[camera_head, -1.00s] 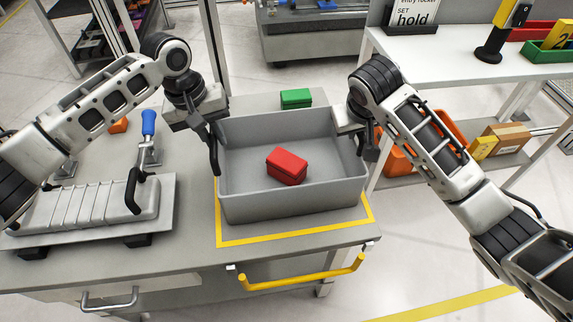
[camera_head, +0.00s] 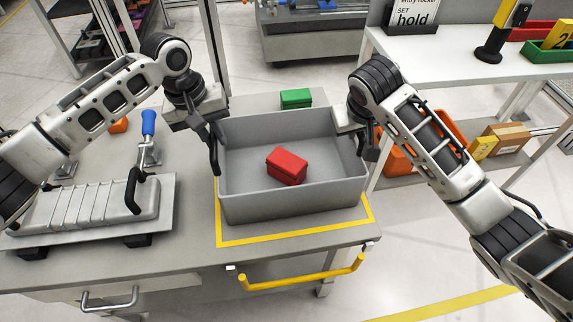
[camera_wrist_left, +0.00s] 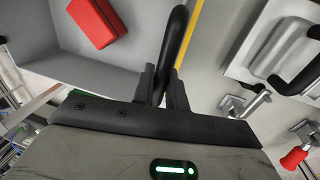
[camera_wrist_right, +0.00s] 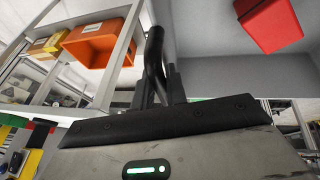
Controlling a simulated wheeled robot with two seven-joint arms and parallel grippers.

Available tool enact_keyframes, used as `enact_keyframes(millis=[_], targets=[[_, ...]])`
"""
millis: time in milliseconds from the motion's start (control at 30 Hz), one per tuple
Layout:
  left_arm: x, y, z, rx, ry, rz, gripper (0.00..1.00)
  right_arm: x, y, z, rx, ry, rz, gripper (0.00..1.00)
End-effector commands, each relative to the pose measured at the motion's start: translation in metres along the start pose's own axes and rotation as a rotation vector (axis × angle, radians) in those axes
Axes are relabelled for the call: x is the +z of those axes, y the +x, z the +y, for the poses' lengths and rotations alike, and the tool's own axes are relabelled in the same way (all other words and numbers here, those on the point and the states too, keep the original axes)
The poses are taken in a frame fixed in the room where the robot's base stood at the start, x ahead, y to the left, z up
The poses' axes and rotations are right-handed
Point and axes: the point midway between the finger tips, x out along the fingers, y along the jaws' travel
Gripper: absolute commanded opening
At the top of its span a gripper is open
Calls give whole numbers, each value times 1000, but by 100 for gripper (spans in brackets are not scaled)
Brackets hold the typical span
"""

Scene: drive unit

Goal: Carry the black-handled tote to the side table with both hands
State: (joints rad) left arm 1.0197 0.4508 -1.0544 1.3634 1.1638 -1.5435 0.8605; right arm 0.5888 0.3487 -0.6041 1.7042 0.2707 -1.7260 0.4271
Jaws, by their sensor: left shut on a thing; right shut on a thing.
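The grey tote (camera_head: 290,206) stands on the workbench within a yellow taped outline, with a red box (camera_head: 287,166) inside it. My left gripper (camera_head: 210,135) is shut on the tote's left black handle (camera_head: 214,158); the left wrist view shows that handle (camera_wrist_left: 178,35) between the fingers. My right gripper (camera_head: 366,140) is shut on the right black handle, which shows between the fingers in the right wrist view (camera_wrist_right: 154,50). The tote looks level. A white side table (camera_head: 450,72) with a lower shelf stands to the right.
A green box (camera_head: 296,98) lies behind the tote. A grey ribbed cover (camera_head: 90,208) with black handles and a blue-handled clamp (camera_head: 148,125) are at the left. A yellow bar (camera_head: 300,277) runs along the bench front. A sign (camera_head: 410,18), scanner (camera_head: 500,35) and coloured bins (camera_head: 550,55) stand on the side table.

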Motion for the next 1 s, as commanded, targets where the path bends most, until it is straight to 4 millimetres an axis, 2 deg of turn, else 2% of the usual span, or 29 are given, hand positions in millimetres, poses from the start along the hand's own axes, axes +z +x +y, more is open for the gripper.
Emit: enact_keyframes(millis=[567, 767, 1000], targets=[[-1, -5, 1, 3, 0, 4, 0, -4, -4, 2, 1, 2, 8, 0], [-1, -17, 4, 2, 0, 4, 0, -8, -16, 4, 1, 2, 7, 0], [-1, -41, 8, 2, 0, 3, 0, -17, -38, 9, 1, 2, 6, 0]])
